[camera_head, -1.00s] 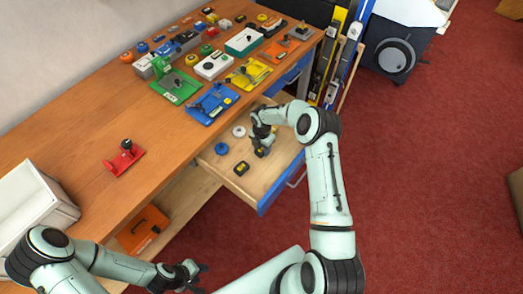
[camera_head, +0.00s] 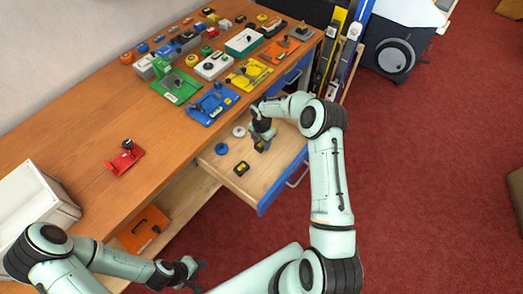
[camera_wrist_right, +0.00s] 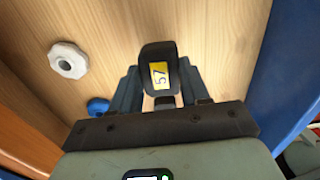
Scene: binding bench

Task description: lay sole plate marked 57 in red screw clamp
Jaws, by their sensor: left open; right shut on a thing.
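The sole plate marked 57 (camera_wrist_right: 158,68) is a dark piece with a yellow label, seen in the right wrist view. My right gripper (camera_head: 262,138) is shut on it, over the open drawer. In the head view the plate is small and partly hidden by the gripper. The red screw clamp (camera_head: 124,159), with a black knob, stands on the bench at the left, well away from the right gripper. My left gripper (camera_head: 197,274) is open and empty at the bottom of the head view, off the front of the bench.
The open drawer (camera_head: 268,203) also holds a dark piece with a yellow mark (camera_head: 242,168), a blue knob (camera_head: 221,148) and a white knob (camera_head: 239,131). Blue (camera_head: 211,104) and green (camera_head: 177,87) fixtures stand behind it. A white box (camera_head: 38,205) is left of the red clamp.

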